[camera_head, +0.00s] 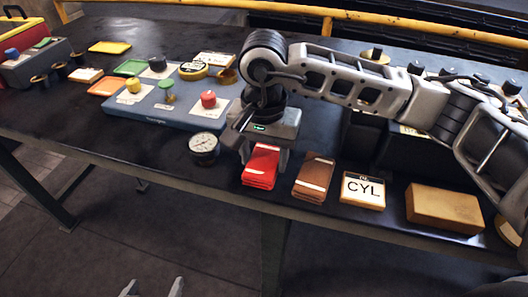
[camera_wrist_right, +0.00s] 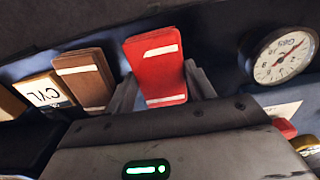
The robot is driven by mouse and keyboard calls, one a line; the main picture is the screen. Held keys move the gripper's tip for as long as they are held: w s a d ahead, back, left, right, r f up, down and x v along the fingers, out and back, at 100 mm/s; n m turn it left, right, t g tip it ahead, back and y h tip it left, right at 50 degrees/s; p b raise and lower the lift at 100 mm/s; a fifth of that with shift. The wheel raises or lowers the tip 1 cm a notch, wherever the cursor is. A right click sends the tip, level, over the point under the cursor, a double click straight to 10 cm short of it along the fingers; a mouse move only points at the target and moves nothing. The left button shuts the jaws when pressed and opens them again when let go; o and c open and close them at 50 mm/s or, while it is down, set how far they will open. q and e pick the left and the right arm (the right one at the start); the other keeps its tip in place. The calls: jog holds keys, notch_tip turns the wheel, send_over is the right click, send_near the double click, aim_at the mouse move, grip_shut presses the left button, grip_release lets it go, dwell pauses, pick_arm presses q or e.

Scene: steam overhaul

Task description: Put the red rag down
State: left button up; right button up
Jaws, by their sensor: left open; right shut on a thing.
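The red rag (camera_head: 260,167) is a folded red pad with pale stripes near the table's front edge. My right gripper (camera_head: 264,155) comes down over it from above and is shut on it. The right wrist view shows the rag (camera_wrist_right: 157,68) between the two grey fingers (camera_wrist_right: 163,88). The rag looks level with its neighbours, but I cannot tell whether it touches the table. My left gripper (camera_head: 151,288) shows only as two fingertips at the bottom edge of the head view, open and apart, away from the table.
A brown folded rag (camera_head: 314,176) lies just right of the red rag, then a CYL box (camera_head: 362,190) and a tan block (camera_head: 444,208). A gauge (camera_head: 204,147) lies to the left, with a blue tray (camera_head: 160,111) behind it. The front-left table top (camera_head: 110,142) is bare.

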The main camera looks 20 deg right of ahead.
aim_at(264, 160)
jog(key=shift+f, duration=0.2)
jog(key=o, duration=1)
pick_arm(q)
jog(key=shift+f, duration=0.1)
pick_arm(e)
jog(key=shift+r, duration=0.65)
pick_arm(q)
jog(key=shift+b, duration=0.45)
pick_arm(e)
notch_tip(264, 160, up, 11)
